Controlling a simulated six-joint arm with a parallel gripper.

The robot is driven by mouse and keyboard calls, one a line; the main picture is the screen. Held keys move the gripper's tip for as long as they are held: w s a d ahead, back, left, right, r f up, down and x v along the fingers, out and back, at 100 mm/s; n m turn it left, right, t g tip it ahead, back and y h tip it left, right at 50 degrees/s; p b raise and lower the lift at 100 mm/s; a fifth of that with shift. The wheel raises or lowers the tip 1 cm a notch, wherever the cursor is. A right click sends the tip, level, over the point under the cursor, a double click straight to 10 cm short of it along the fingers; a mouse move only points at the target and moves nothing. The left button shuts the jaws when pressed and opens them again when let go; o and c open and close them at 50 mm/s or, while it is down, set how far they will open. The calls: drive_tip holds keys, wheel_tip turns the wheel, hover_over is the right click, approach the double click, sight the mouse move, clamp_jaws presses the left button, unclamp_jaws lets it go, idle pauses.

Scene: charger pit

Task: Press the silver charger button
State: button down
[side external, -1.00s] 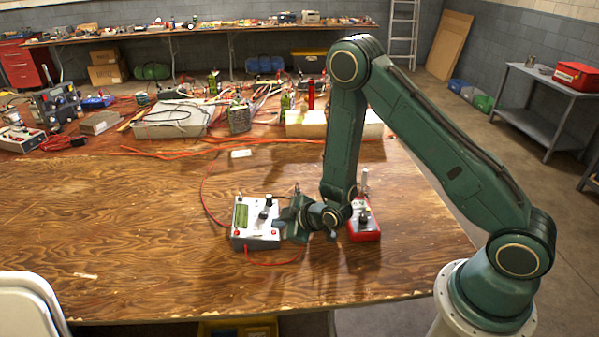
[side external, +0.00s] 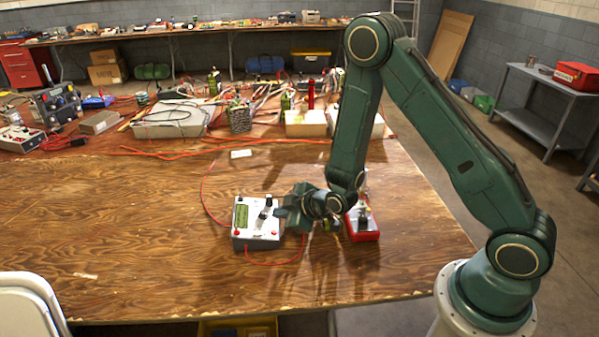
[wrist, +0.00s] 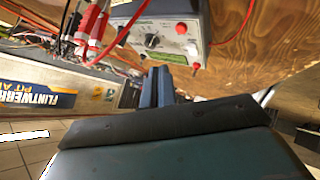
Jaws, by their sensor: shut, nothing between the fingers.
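The charger (side external: 244,243) is a box with a pale top face, a green display, a dark knob and red parts at its corners. It sits on the wooden table in the side view. In the wrist view, the charger's face (wrist: 165,22) shows at the top, with a knob and red fittings. I cannot make out a silver button for certain. My gripper (side external: 278,215) is beside the right edge of the charger, partly over it. Its shut, empty fingers (wrist: 157,88) point toward the charger in the wrist view. I cannot tell whether they touch it.
A small red box (side external: 363,233) stands to the right of the charger, close under my wrist. Red cables (side external: 207,190) run from the charger. A printed pack (wrist: 60,85) shows in the wrist view. The left front of the table (side external: 130,235) is mostly clear.

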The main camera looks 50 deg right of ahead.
drive_tip(key=shift+s+d+r, duration=0.1)
drive_tip(key=shift+r, duration=0.55)
drive_tip(key=s+r+m+g, duration=0.15)
drive_tip(key=s+r, duration=0.25)
drive_tip(key=r, duration=0.5)
drive_tip(key=s+r+m+g, duration=0.15)
drive_tip(key=s+r, duration=0.25)
drive_tip(key=r, duration=0.4)
drive_tip(key=s+r+m+g, duration=0.1)
drive_tip(key=s+r, duration=0.4)
drive_tip(key=s, duration=0.5)
drive_tip(key=s+r+m+g, duration=0.1)
drive_tip(key=s+r+m, duration=0.2)
drive_tip(key=s, duration=0.8)
drive_tip(key=shift+d+r+m+h, duration=0.3)
drive_tip(key=shift+d+r, duration=0.05)
drive_tip(key=shift+r, duration=0.5)
